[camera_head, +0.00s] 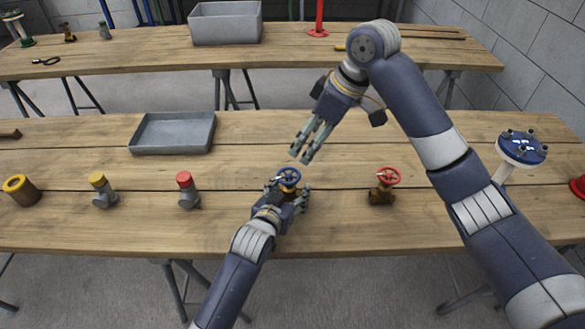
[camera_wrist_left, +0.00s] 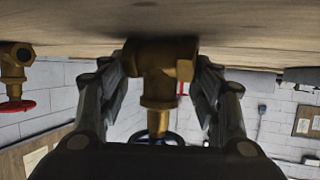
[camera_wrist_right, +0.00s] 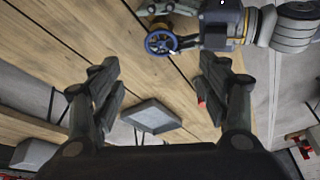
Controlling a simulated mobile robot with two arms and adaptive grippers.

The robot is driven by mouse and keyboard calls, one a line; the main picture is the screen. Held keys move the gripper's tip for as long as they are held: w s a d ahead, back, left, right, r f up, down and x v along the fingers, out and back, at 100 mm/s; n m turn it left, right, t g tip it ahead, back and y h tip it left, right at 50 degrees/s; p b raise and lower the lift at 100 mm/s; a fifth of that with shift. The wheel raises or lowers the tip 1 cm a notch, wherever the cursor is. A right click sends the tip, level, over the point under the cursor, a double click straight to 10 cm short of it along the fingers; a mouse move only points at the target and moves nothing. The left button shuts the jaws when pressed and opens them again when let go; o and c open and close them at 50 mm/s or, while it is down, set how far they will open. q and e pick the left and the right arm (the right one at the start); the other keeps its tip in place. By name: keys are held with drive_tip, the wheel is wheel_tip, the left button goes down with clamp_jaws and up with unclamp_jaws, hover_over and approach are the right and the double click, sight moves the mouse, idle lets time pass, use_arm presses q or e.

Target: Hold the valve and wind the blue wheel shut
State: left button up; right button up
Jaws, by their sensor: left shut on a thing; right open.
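The brass valve with the blue wheel (camera_head: 288,176) stands on the near wooden table. My left gripper (camera_head: 288,193) is shut on the valve's brass body (camera_wrist_left: 160,72), with one finger on each side in the left wrist view. The blue wheel sits above the fingers in the head view. My right gripper (camera_head: 303,157) is open and empty, above and behind the blue wheel. In the right wrist view the blue wheel (camera_wrist_right: 161,42) lies beyond the open fingers (camera_wrist_right: 158,90), near the top.
A brass valve with a red wheel (camera_head: 388,178) stands to the right. A grey tray (camera_head: 172,151), a red-capped fitting (camera_head: 186,190) and a yellow-capped fitting (camera_head: 102,190) are to the left. A blue flange (camera_head: 522,147) stands at the right. A second table (camera_head: 130,62) is behind.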

sight(290, 174)
drive_tip(key=shift+n, duration=0.4)
drive_tip(key=x, duration=1.1)
drive_tip(key=shift+a+f, duration=0.2)
drive_tip(key=shift+f, duration=0.2)
drive_tip(key=c, duration=1.1)
